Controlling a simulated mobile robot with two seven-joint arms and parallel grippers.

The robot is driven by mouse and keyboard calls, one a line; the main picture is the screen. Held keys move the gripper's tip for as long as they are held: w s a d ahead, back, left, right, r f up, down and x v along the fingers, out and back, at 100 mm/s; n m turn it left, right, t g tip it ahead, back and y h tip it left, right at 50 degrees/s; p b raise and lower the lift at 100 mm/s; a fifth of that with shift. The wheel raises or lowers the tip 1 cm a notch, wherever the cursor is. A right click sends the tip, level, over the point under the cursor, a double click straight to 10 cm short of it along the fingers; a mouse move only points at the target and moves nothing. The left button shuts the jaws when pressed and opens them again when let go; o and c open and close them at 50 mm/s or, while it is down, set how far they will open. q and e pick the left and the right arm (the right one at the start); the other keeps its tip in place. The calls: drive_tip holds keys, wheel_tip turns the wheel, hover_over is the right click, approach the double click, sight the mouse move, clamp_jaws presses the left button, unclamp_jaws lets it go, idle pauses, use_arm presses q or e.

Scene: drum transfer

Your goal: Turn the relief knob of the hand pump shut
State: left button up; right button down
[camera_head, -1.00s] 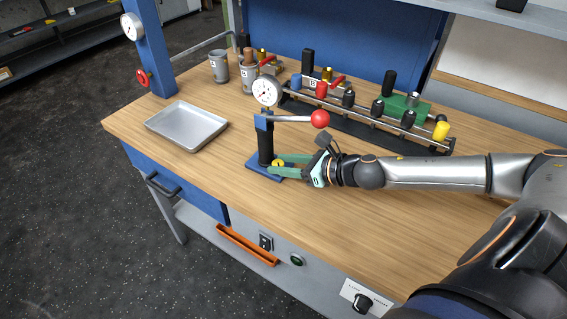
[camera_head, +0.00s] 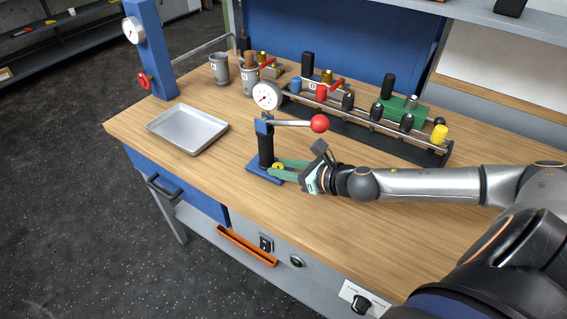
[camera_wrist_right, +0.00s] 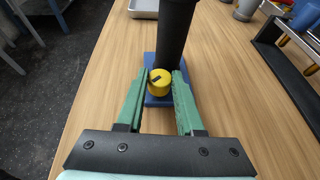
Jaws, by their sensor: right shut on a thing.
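The hand pump (camera_head: 265,148) stands on the bench with a blue base, a black upright body, a pressure gauge on top and a lever ending in a red ball (camera_head: 319,124). Its relief knob (camera_wrist_right: 159,82) is yellow with a dark mark on top and sits low at the foot of the black body. It also shows in the head view (camera_head: 279,166), partly hidden by the green fingers. My right gripper (camera_head: 280,170) is shut on the knob, with one finger on each side of it in the right wrist view (camera_wrist_right: 160,84). My left gripper is not in view.
A grey metal tray (camera_head: 158,126) lies left of the pump. A black rail (camera_head: 400,147) with several coloured fittings lies at the back right. The wood in front of the pump is clear.

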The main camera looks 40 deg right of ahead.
drive_tip(key=shift+a+r+m+h+p, duration=0.2)
drive_tip(key=shift+r+m+h+p, duration=0.05)
drive_tip(key=shift+m+h+p, duration=0.65)
drive_tip(key=m+h+p, duration=0.2)
drive_tip(key=p, duration=0.1)
drive_tip(key=shift+a+t+h, duration=0.2)
drive_tip(key=shift+t+h, duration=0.1)
drive_tip(key=shift+h, duration=0.1)
drive_tip(key=shift+a+m+h+p, duration=0.1)
drive_tip(key=shift+m+h+p, duration=1.1)
drive_tip(key=shift+p, duration=0.05)
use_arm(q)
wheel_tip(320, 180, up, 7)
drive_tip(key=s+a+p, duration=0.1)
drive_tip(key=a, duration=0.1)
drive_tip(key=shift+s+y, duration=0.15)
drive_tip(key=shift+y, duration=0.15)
use_arm(e)
drive_tip(key=shift+f+m+g+h, duration=0.25)
drive_tip(key=shift+m+g+h, duration=0.15)
drive_tip(key=shift+m+h, duration=0.5)
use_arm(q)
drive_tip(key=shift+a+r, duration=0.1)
use_arm(e)
drive_tip(key=c, duration=0.5)
unclamp_jaws()
drive_tip(key=shift+c, duration=0.2)
